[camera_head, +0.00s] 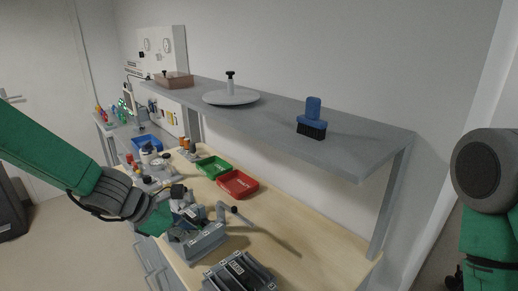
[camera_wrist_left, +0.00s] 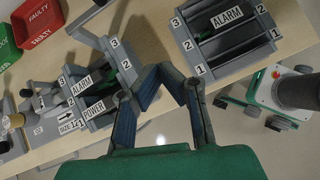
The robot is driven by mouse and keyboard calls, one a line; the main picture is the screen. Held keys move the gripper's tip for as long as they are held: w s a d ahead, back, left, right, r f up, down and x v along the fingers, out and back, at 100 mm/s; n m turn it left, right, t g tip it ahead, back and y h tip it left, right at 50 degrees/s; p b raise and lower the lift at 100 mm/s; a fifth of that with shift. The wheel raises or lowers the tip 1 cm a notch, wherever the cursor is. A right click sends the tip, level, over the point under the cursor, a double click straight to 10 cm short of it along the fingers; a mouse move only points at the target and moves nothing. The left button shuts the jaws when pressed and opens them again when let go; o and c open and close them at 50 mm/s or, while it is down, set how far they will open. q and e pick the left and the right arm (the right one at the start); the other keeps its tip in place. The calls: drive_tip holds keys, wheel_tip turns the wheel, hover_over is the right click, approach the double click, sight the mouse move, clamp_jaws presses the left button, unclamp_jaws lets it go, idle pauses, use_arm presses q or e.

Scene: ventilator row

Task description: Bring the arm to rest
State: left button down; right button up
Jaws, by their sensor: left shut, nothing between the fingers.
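My left arm reaches in from the left in the head view. Its gripper (camera_head: 184,211) is over the front part of the wooden bench, close to a grey slotted rack (camera_head: 205,243). In the left wrist view the gripper (camera_wrist_left: 163,78) has its fingers angled together with nothing between them. The rack, labelled ALARM and POWER (camera_wrist_left: 92,100), lies left of the fingers there. A second grey rack labelled ALARM (camera_wrist_left: 225,42) lies to the upper right.
A grey shelf (camera_head: 350,157) above the bench carries a blue brush (camera_head: 312,118), a white round lid (camera_head: 230,97) and a brown box (camera_head: 173,80). Green (camera_head: 213,166) and red (camera_head: 238,184) trays stand on the bench (camera_head: 305,225). Its right part is clear.

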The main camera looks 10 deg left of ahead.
use_arm(q)
drive_tip(key=s+a+f+m+g+y+b, duration=0.1)
drive_tip(key=s+a+f+m+y+b, duration=0.1)
drive_tip(key=s+f+m, duration=0.6)
drive_tip(key=s+a+f+m+g+y+b, duration=0.1)
drive_tip(key=s+f+m+b, duration=0.4)
drive_tip(key=s+f, duration=0.8)
drive_tip(key=s+a+f+m+g+y+b, duration=0.2)
drive_tip(key=s+a+f+m+y+b, duration=0.1)
drive_tip(key=s+f+m, duration=0.8)
drive_tip(key=shift+s+a+f+m+y+b, duration=0.2)
drive_tip(key=shift+a+f+m+y+b, duration=0.25)
drive_tip(key=shift+a+b, duration=0.15)
drive_tip(key=shift+w, duration=0.15)
